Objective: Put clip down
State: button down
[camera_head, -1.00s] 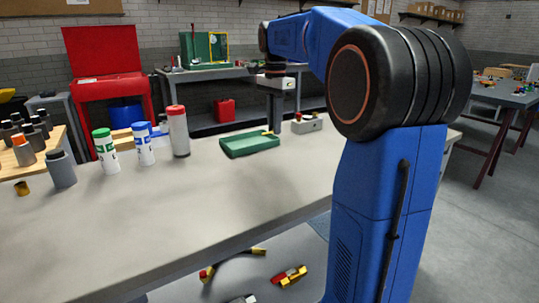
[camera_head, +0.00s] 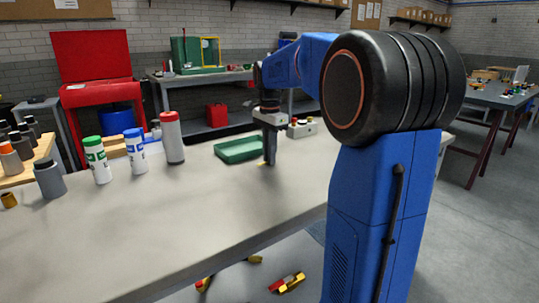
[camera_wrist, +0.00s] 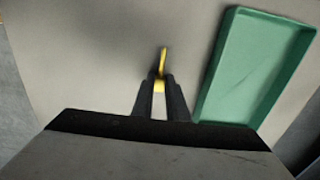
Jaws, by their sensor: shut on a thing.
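A small yellow clip (camera_wrist: 162,62) sits between the fingertips of my gripper (camera_wrist: 160,84) in the wrist view, and the gripper is shut on it. In the head view my gripper (camera_head: 269,160) points down at the bench, with a bit of the yellow clip (camera_head: 262,163) showing at its tips. The clip is at or just above the bare bench top; I cannot tell whether it touches. The green tray (camera_head: 240,149) is beside the gripper, to its left in the head view; it lies to the right in the wrist view (camera_wrist: 252,70).
A grey block with knobs (camera_head: 302,128) stands behind and right of the gripper. Several bottles, one a white bottle with a red cap (camera_head: 172,140), stand at left. The front of the grey bench (camera_head: 180,205) is clear. Loose parts lie below the bench.

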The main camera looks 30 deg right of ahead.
jog(key=c, duration=1.7)
grip_release()
jog(key=shift+f, duration=0.1)
jog(key=shift+c, duration=0.2)
